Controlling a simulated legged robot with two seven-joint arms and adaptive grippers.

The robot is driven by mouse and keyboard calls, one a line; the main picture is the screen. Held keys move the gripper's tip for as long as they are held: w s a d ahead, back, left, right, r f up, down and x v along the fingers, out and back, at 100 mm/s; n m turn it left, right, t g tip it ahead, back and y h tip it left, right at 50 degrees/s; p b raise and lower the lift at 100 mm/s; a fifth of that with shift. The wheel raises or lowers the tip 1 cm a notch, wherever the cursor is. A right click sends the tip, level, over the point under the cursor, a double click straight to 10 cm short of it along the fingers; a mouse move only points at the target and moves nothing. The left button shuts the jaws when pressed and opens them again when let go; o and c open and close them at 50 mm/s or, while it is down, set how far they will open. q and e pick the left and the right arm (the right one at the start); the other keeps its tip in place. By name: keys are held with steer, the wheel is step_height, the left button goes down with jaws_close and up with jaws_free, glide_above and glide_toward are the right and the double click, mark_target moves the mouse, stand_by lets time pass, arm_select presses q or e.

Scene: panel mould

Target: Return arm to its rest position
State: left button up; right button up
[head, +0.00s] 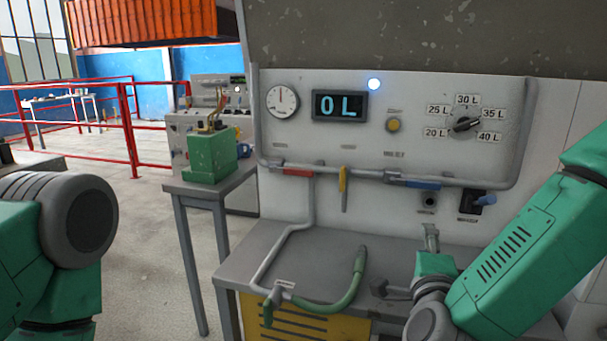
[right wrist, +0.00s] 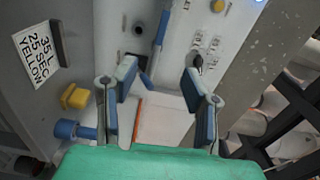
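My right gripper (head: 432,238) is in front of the panel's lower right, above the grey bench. In the right wrist view its two blue-padded fingers (right wrist: 161,88) stand wide apart with nothing between them. My right arm comes in from the right. My left arm shows at the left edge of the head view, but its gripper is outside the picture. The panel (head: 340,150) has a display (head: 340,106) reading 0 L, a lit light (head: 374,84), and a selector dial (head: 464,124) that appears turned toward 35 L.
Red (head: 296,172), yellow (head: 343,180) and blue (head: 414,183) handles sit along the panel's pipe; the yellow one hangs down. A green hose (head: 350,288) rises from the bench (head: 330,250). A sign (right wrist: 36,55) reads 35 L, 25 SEC, YELLOW. A green box (head: 211,157) stands left.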

steer(key=s+f+n+g+y, duration=0.35)
steer(key=s+f+n, duration=0.25)
steer(key=f, duration=0.6)
steer(key=s+f+n+g+y, duration=0.2)
steer(key=s+f+n+g, duration=0.35)
steer(key=f, duration=0.65)
steer(key=s+d+f+n+g, duration=0.3)
steer(key=s+f+n, duration=0.2)
steer(key=s, duration=0.6)
steer(key=s+d+f+n+g, duration=0.3)
steer(key=s+f+n+g, duration=0.1)
steer(key=s, duration=0.7)
steer(key=shift+s+d+f+n+g, duration=0.2)
steer(key=shift+f+n+g, duration=0.1)
steer(key=shift+f+n, duration=0.25)
